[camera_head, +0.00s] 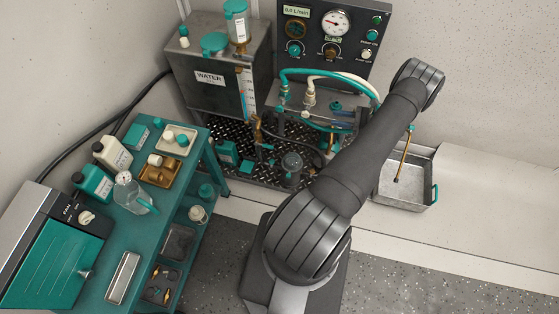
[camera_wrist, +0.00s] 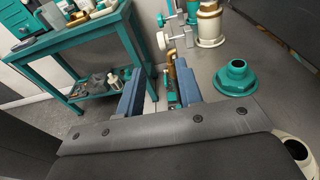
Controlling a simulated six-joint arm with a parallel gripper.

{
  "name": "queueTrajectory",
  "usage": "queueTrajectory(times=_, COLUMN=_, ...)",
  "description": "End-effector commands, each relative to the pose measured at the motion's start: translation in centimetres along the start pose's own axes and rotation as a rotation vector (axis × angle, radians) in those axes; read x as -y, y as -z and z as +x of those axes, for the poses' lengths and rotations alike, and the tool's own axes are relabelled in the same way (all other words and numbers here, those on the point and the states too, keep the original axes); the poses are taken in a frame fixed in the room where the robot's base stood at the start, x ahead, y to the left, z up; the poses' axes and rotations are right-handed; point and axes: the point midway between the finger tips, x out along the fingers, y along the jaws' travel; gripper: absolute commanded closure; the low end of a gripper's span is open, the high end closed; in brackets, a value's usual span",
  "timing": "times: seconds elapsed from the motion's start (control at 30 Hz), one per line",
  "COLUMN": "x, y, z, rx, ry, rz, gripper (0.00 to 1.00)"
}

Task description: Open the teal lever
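My gripper (camera_wrist: 160,82) shows in the wrist view as two blue fingers standing apart, with a gap between them. A brass pipe (camera_wrist: 171,72) and a small teal part (camera_wrist: 172,99) appear in or behind that gap; I cannot tell whether a finger touches them. Teal handles (camera_wrist: 165,19) on light-coloured stems stand just beyond the fingers. I cannot tell which teal part is the lever. In the head view my arm hides the gripper, and a small teal fitting (camera_head: 411,128) tops a brass tube (camera_head: 403,156) at right.
A metal pan (camera_head: 420,195) lies below the brass tube. A water tank (camera_head: 212,75) and gauge panel (camera_head: 340,40) stand behind the hoses. A teal cart (camera_head: 200,160) with bottles is at left. In the wrist view, a teal flanged fitting (camera_wrist: 237,78) stands right of the fingers.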

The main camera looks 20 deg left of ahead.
Motion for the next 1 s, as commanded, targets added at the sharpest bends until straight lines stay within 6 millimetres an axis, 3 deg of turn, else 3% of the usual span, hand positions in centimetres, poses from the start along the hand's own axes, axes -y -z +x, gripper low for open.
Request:
queueTrajectory(times=0.33, x=0.0, y=0.0, z=0.0, rx=0.000, ry=-0.001, rz=0.000, gripper=0.66)
queueTrajectory(times=0.43, x=-0.3, y=0.0, z=0.9, rx=0.007, ry=-0.018, rz=0.007, gripper=0.66)
queueTrajectory(times=0.57, x=-2.0, y=-0.3, z=4.8, rx=0.036, ry=-0.094, rz=0.037, gripper=0.66)
queueTrajectory(times=0.73, x=-5.7, y=-0.8, z=10.9, rx=0.085, ry=-0.228, rz=0.096, gripper=0.66)
queueTrajectory(times=0.9, x=-9.3, y=5.5, z=15.3, rx=-0.022, ry=-0.278, rz=0.115, gripper=0.66)
queueTrajectory(times=1.0, x=-7.0, y=9.5, z=14.2, rx=-0.102, ry=-0.168, rz=0.066, gripper=0.66)
